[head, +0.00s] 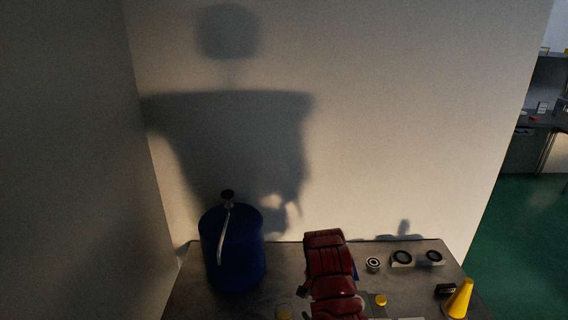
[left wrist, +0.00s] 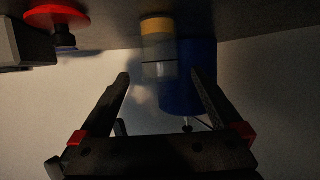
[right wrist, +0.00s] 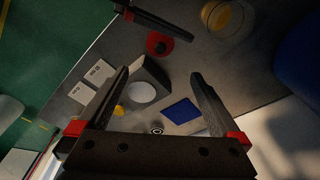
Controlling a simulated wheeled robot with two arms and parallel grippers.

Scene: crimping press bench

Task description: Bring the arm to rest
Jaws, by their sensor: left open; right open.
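My left gripper (left wrist: 159,75) is open in the left wrist view, with nothing between its fingers. A clear jar with a yellow band (left wrist: 158,50) shows beyond its fingertips, in front of a blue drum (left wrist: 190,85). My right gripper (right wrist: 159,76) is open and empty in the right wrist view, above the bench. Beyond its fingers are a dark block with a pale round disc (right wrist: 142,92) and a blue square (right wrist: 181,111). Neither gripper can be made out in the head view.
The blue drum (head: 245,255) stands at the bench's left. A dark red ridged thing (head: 330,265) rises at the middle. Two dark rings (head: 402,257), a yellow cone (head: 459,299) and a small yellow piece (head: 380,300) are to its right. A wall stands behind.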

